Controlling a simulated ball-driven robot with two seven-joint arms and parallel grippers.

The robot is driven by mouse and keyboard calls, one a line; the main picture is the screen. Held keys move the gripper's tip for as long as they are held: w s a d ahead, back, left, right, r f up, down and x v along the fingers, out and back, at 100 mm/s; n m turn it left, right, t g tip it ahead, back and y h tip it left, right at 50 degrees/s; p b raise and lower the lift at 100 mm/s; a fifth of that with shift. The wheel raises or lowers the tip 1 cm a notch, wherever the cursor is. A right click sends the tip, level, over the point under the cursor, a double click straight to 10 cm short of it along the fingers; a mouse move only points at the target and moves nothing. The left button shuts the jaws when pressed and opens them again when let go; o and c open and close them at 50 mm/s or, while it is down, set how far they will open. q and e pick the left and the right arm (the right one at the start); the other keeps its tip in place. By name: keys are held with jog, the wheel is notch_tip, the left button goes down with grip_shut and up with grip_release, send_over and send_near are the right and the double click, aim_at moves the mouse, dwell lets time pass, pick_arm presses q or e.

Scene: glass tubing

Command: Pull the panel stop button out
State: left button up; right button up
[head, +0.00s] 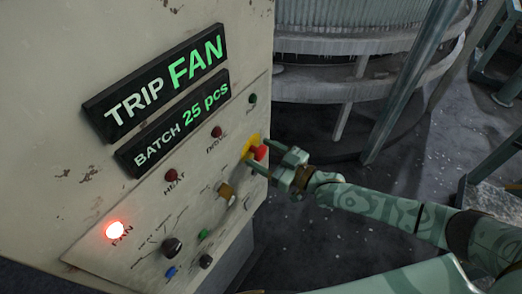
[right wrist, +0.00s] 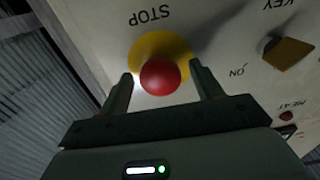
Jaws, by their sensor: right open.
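The stop button is a red mushroom knob (head: 262,153) on a yellow round base (head: 249,146) at the right side of the panel (head: 150,232). In the right wrist view the red knob (right wrist: 160,76) sits in front of its yellow disc (right wrist: 150,47), under the word STOP. My right gripper (head: 265,158) is open, with one finger on each side of the knob. In the right wrist view its fingers (right wrist: 160,80) show gaps to the knob, so they do not appear to be closed on it. My left gripper is not in view.
A brass key switch (head: 226,191), also in the right wrist view (right wrist: 288,52), sits beside the button. Dark, blue and green controls are lower on the panel. A FAN lamp (head: 115,230) glows red. Signs (head: 155,80) read TRIP FAN and BATCH 25 pcs.

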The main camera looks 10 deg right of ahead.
jog(key=shift+w+a, duration=0.35)
jog(key=shift+a, duration=0.05)
jog(key=shift+c, duration=0.4)
jog(key=c, duration=1.3)
jog(key=shift+s+d+p, duration=0.35)
jog(key=shift+s+d, duration=0.15)
jog(key=shift+d, duration=0.05)
jog(key=shift+f, duration=0.1)
jog(key=o, duration=1.3)
jog(key=shift+c, duration=0.2)
jog(key=shift+o, duration=0.6)
jog(key=shift+s+d, duration=0.15)
